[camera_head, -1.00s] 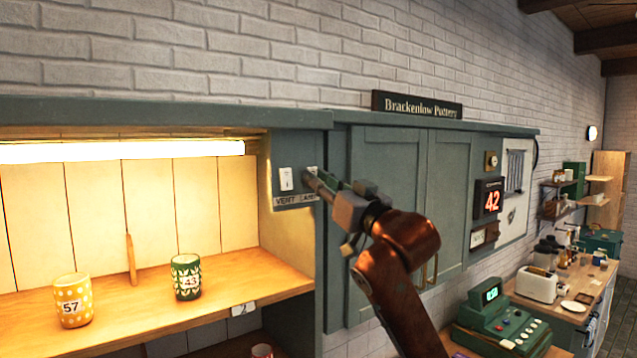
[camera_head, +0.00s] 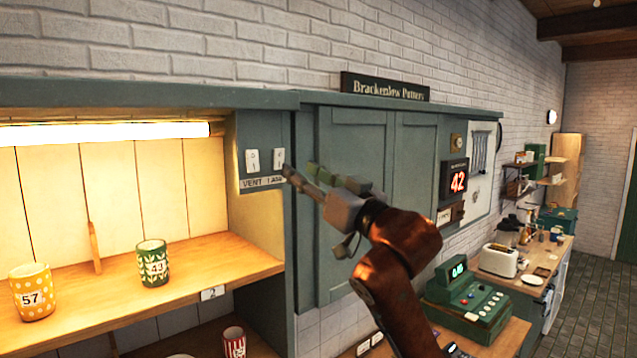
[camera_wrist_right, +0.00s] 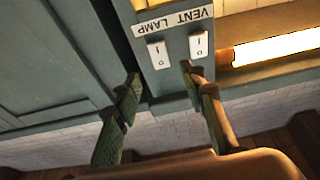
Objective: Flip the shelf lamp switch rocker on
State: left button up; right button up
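The lamp switch (camera_head: 279,158) is a white rocker on the green panel beside the lit shelf, right of the vent switch (camera_head: 252,161). The label (camera_head: 262,183) below reads VENT LAMP. In the right wrist view, upside down, the lamp switch (camera_wrist_right: 159,54) is left of the vent switch (camera_wrist_right: 198,44). Which side of the lamp rocker is pressed is unclear. The shelf lamp tube (camera_head: 105,132) glows brightly. My right gripper (camera_head: 300,170) is open and empty, just below and right of the lamp switch; its fingers (camera_wrist_right: 159,82) stand apart. My left gripper is out of view.
A yellow mug (camera_head: 32,291) and a green mug (camera_head: 152,263) stand on the wooden shelf (camera_head: 205,262). Closed green cupboard doors (camera_head: 355,150) lie behind my right arm. A green till (camera_head: 468,300) and a toaster (camera_head: 500,260) stand on the right.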

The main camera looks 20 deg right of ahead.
jog(key=v, duration=0.5)
jog(key=shift+s, duration=0.15)
